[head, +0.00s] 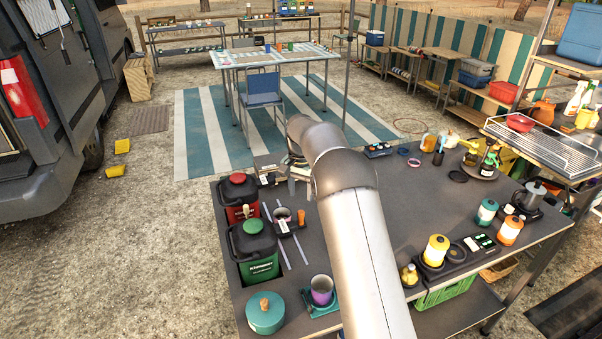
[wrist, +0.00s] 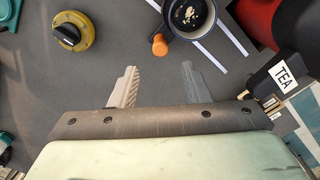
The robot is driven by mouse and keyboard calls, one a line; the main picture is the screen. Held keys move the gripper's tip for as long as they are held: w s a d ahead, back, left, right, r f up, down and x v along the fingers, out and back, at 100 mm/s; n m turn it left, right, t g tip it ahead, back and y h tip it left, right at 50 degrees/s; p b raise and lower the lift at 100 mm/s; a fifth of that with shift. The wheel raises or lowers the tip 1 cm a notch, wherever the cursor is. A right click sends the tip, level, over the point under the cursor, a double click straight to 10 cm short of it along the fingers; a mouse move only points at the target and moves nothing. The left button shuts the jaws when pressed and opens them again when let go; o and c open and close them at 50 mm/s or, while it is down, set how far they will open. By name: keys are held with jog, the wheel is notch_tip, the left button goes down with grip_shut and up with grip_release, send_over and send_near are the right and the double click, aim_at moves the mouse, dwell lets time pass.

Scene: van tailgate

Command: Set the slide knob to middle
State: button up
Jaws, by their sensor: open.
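I cannot pick out the slide knob for certain in either view. A small black panel (head: 377,150) with small coloured parts lies at the table's back edge; its details are too small to read. A black control unit (head: 480,243) with lit green patches sits at the right. My gripper (wrist: 159,80) is open and empty above the dark table, its two fingers apart. In the head view my arm hides much of it and the table beneath. A small pot (wrist: 190,14) with an orange handle (wrist: 159,44) is just beyond the fingertips.
A yellow round piece with a black knob (wrist: 72,30) lies left of the fingers. Red (head: 238,198) and green (head: 254,250) canisters line the left edge. Bare tabletop (head: 425,205) lies right of my arm.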

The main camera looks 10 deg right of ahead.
notch_tip(320, 180, up, 8)
jog(key=shift+r, duration=0.2)
